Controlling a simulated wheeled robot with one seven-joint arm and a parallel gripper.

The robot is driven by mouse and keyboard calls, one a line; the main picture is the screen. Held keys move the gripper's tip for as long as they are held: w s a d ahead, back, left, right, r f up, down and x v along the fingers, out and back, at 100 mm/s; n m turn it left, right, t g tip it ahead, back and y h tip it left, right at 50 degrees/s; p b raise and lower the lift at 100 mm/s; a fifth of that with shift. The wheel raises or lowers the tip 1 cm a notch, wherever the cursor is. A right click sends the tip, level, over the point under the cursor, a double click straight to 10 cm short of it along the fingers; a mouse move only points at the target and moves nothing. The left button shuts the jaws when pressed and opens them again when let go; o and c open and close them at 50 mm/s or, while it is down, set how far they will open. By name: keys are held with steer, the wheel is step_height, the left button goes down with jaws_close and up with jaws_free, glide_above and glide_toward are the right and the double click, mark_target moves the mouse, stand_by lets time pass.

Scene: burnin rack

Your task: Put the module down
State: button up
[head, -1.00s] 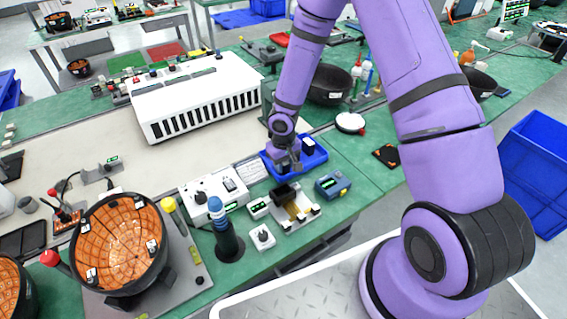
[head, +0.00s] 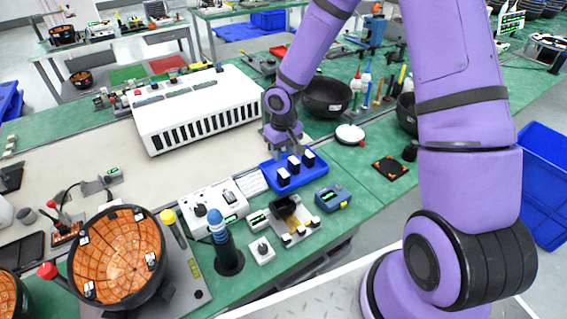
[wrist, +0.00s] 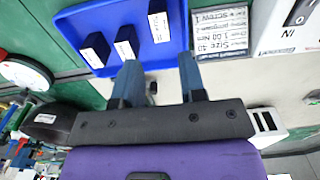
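Three small black modules with white tops, (head: 283,177), (head: 294,164) and (head: 308,158), stand in a row in the blue tray (head: 267,166). I cannot tell which one the task means. In the wrist view the same tray (wrist: 80,22) holds the three modules, (wrist: 95,50), (wrist: 125,42) and (wrist: 158,22), upright and apart from one another. My gripper (head: 287,150) is just behind the tray in the head view. In the wrist view my gripper (wrist: 160,78) has its two fingers spread with nothing between them, beside the tray and clear of the modules.
A long white slotted unit (head: 200,108) stands left of my gripper. A label card (wrist: 221,30) lies beside the tray. A blue-grey device (head: 332,197), a fixture (head: 290,215) and a white round dial (head: 350,134) are nearby. Bare green bench lies right of the tray.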

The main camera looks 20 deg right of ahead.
steer(key=s+d+r+t+h, duration=0.1)
steer(key=s+d+r, duration=0.15)
steer(key=r, duration=0.45)
steer(key=s+d+r+m, duration=0.1)
steer(key=s+r, duration=0.2)
steer(key=r, duration=0.5)
steer(key=s+d+r+t+h, duration=0.1)
steer(key=s+d+r, duration=0.1)
steer(key=r, duration=0.5)
steer(key=s+r+t+y, duration=0.1)
steer(key=s+r, duration=0.5)
steer(key=s, duration=0.4)
steer(key=s+d+r+m+t+y, duration=0.1)
steer(key=s+r+t, duration=0.1)
steer(key=s+r, duration=0.5)
steer(key=s, duration=0.2)
steer(key=shift+s, duration=0.35)
